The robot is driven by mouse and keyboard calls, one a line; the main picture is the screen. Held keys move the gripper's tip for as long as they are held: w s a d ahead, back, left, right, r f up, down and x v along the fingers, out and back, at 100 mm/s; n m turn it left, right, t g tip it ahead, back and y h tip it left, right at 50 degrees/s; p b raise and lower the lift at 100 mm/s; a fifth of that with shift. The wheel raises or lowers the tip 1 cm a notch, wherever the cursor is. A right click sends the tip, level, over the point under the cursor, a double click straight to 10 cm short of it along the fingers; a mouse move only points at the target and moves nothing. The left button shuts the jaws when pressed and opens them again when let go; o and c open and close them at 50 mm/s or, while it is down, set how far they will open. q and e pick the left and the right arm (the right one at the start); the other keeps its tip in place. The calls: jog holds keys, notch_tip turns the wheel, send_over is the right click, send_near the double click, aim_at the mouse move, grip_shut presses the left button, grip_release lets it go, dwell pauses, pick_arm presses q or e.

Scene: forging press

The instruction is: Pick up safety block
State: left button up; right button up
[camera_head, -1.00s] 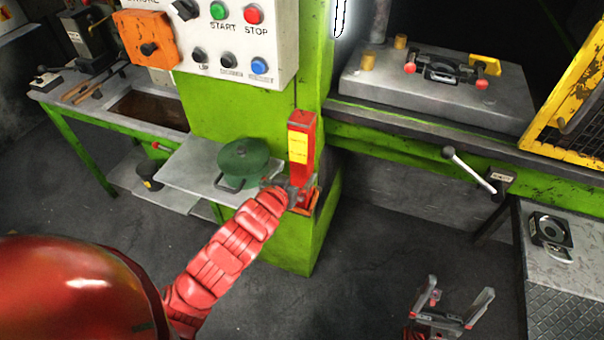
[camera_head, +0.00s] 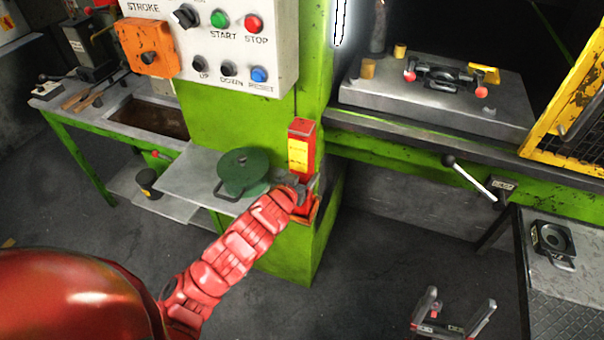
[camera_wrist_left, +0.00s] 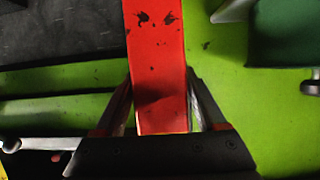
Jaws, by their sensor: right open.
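The safety block (camera_head: 302,148) is an upright red post with a yellow label, standing in a holder at the corner of the green press frame. My left gripper (camera_head: 301,190) is at its lower part. In the left wrist view the red block (camera_wrist_left: 157,60) runs between the two fingers of my left gripper (camera_wrist_left: 160,95), one on each side, with the tips close to its edges. I cannot tell if they press on it. My right gripper (camera_head: 452,312) is open and empty, low at the right, above the floor.
The control panel (camera_head: 215,45) is above. A lever (camera_head: 470,178) sticks out at the right, above a side table (camera_head: 572,285) holding a dark gauge-like device (camera_head: 552,238).

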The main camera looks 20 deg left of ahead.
pick_arm(q)
grip_shut()
dwell(0.5)
